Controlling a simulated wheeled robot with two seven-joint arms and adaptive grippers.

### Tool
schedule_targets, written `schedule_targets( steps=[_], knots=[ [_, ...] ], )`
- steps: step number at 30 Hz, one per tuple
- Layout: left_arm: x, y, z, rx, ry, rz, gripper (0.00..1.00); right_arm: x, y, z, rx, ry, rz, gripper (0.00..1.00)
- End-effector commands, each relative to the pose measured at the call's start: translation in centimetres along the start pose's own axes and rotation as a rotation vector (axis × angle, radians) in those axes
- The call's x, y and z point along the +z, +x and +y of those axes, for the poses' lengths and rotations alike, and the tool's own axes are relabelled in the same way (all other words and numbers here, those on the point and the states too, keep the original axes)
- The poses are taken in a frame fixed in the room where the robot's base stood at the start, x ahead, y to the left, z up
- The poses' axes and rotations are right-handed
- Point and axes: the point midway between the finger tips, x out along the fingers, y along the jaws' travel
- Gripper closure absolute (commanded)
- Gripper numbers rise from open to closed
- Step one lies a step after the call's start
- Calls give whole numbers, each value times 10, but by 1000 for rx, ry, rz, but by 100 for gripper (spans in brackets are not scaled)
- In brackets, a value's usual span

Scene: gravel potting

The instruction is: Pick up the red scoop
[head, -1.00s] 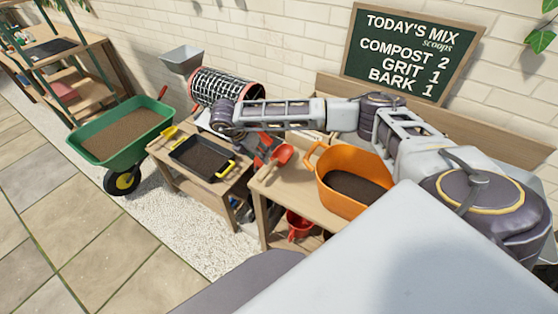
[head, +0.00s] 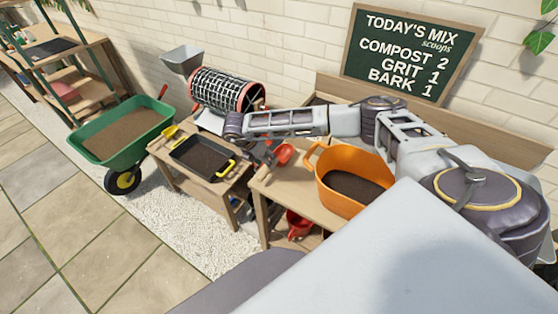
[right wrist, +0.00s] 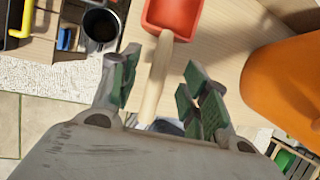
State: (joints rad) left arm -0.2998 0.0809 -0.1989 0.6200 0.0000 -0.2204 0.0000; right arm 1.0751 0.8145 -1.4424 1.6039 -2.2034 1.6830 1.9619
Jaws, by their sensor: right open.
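The red scoop (head: 284,154) lies on the wooden bench, left of the orange tub (head: 353,190). In the right wrist view, its red bowl (right wrist: 172,14) is at the top and its pale wooden handle (right wrist: 157,75) runs down between my fingers. My right gripper (right wrist: 158,92) is open, with a green-padded finger on each side of the handle and visible gaps to it. In the head view, my right gripper is small and partly hidden beside the scoop. My left gripper is not in view.
A black tray (head: 202,158) of dark soil stands on the lower table to the left. A green wheelbarrow (head: 122,130) stands beyond it. A mesh drum (head: 222,90) is behind. A red container (head: 298,224) sits under the bench. A dark cup (right wrist: 101,26) shows in the wrist view.

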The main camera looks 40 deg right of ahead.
Motion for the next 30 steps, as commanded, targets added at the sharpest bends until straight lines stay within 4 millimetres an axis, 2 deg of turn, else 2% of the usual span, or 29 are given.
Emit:
schedule_targets(
  steps=[9, 12, 27, 30],
  knots=[
    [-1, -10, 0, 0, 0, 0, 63, 1, 34, -1, -2, 0, 1, 54],
    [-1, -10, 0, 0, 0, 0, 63, 1, 39, -1, -2, 0, 0, 54],
    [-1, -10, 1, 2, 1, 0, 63, 1, 41, -1, -1, 0, 0, 54],
    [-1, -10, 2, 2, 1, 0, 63, 1, 41, -1, -1, 0, 0, 67]
  ],
)
